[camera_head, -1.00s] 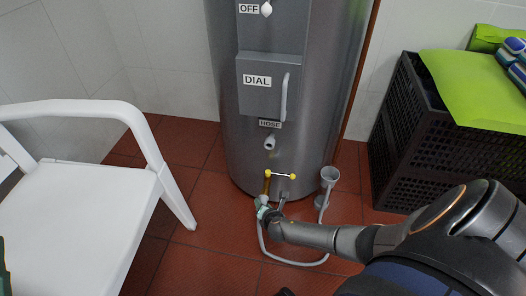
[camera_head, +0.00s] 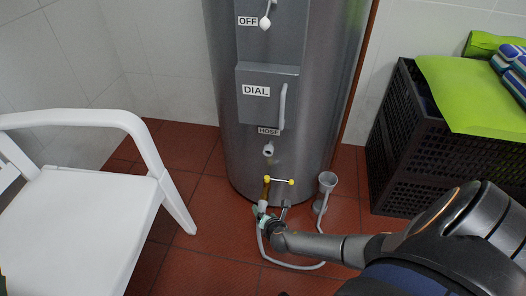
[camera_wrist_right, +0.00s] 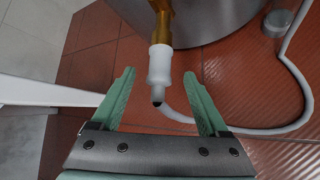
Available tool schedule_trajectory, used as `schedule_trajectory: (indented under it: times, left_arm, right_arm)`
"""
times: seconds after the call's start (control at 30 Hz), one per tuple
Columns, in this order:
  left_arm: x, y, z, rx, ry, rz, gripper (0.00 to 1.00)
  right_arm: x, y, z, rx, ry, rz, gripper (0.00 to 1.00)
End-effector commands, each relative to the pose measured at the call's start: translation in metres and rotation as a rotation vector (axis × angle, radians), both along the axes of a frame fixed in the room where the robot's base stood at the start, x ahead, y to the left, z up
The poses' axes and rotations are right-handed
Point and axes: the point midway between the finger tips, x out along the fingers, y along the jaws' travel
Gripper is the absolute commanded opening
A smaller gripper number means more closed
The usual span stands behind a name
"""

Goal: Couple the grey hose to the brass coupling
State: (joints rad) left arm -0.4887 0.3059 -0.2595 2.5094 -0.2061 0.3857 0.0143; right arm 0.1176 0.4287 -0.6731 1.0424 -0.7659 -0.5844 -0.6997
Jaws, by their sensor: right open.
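The brass coupling (camera_head: 266,187) hangs low at the front of the steel water heater; it also shows at the top of the right wrist view (camera_wrist_right: 163,20). The grey hose (camera_head: 293,266) loops over the floor. Its pale end sleeve (camera_wrist_right: 160,66) sits directly under the coupling, in line with it and seeming to meet it; how firmly they join cannot be told. My right gripper (camera_wrist_right: 162,98) is open, with its green fingers apart on either side of the sleeve's lower end and a gap on both sides. My left gripper is not clearly in view.
A white chair (camera_head: 85,215) stands at the left and a black crate (camera_head: 405,150) at the right. A yellow-ended valve bar (camera_head: 280,181) is beside the coupling. Red tiled floor lies open in front.

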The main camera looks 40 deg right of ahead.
Motion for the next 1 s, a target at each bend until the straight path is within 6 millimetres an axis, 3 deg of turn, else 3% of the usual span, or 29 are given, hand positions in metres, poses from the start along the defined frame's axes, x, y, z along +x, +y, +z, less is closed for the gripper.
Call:
schedule_trajectory:
  times: [0.03, 0.1, 0.4, 1.0]
  left_arm:
    - [-0.001, 0.001, 0.017, -0.009, -0.004, -0.004, 0.0]
    - [-0.001, 0.003, 0.028, -0.018, -0.009, -0.005, 0.0]
    - [-0.004, 0.005, 0.057, -0.004, -0.037, 0.002, 0.0]
    - [-0.002, 0.008, 0.061, -0.009, -0.041, 0.023, 0.0]
  right_arm:
    - [-0.009, 0.003, 0.014, 0.001, 0.002, 0.0, 0.78]
    - [-0.02, 0.007, 0.024, 0.001, 0.002, 0.0, 0.78]
    - [-0.058, 0.023, 0.053, 0.001, 0.001, -0.001, 0.78]
    - [-0.065, 0.026, 0.057, -0.001, -0.001, 0.0, 0.78]
